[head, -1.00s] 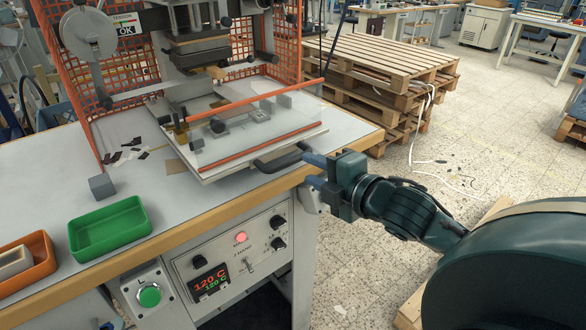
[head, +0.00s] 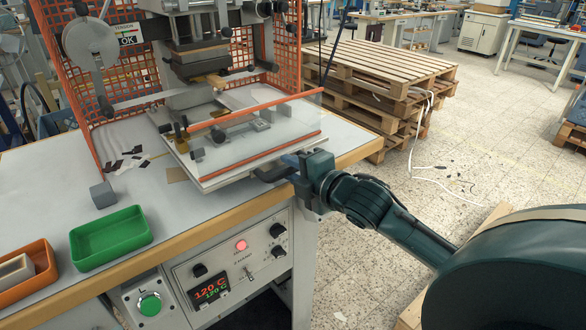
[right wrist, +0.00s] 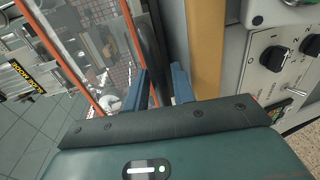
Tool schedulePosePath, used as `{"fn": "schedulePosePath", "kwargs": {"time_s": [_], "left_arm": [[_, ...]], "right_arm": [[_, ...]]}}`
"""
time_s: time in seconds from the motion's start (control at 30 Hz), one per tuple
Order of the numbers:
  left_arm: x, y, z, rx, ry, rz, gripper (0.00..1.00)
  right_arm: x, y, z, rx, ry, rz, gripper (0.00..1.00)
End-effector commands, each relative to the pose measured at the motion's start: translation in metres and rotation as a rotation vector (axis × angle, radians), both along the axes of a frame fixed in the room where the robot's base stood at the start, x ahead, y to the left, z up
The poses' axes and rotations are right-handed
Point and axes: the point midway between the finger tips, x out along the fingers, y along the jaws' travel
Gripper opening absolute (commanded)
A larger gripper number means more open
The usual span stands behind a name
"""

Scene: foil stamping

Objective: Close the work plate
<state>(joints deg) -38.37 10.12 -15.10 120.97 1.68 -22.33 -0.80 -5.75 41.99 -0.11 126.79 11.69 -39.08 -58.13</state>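The work plate (head: 215,181) is a pale flat plate with orange-edged clear guards, sticking out at the front of the stamping press. Its dark handle (head: 266,174) is at the plate's front right; in the right wrist view the handle (right wrist: 147,40) is a dark bar running down from the top. My right gripper (head: 288,170) is at the handle's right end. Its blue fingers (right wrist: 163,86) are apart, and the handle's near end appears between them, closer to the left finger. Whether they touch it I cannot tell. My left gripper is not in view.
A green bin (head: 110,242), an orange bin (head: 28,277) and a grey cube (head: 103,194) are on the table left of the plate. The control panel (head: 238,262) is below the table's wooden edge (head: 200,227). Stacked pallets (head: 385,60) stand behind my right arm.

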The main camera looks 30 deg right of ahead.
Motion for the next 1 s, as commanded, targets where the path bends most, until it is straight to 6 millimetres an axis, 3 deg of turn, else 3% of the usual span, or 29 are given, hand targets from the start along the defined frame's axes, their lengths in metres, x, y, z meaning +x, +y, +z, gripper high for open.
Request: {"fn": "schedulePosePath", "kwargs": {"time_s": [0.3,0.7,1.0], "left_arm": [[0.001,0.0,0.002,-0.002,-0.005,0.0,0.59],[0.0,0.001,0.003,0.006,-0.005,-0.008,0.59],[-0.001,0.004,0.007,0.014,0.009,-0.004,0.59]], "right_arm": [[0.0,0.0,0.0,0.0,0.0,0.0,0.0],[0.001,0.0,0.0,0.0,0.001,0.0,0.0],[0.036,0.002,0.002,0.002,-0.001,0.0,0.0]]}}
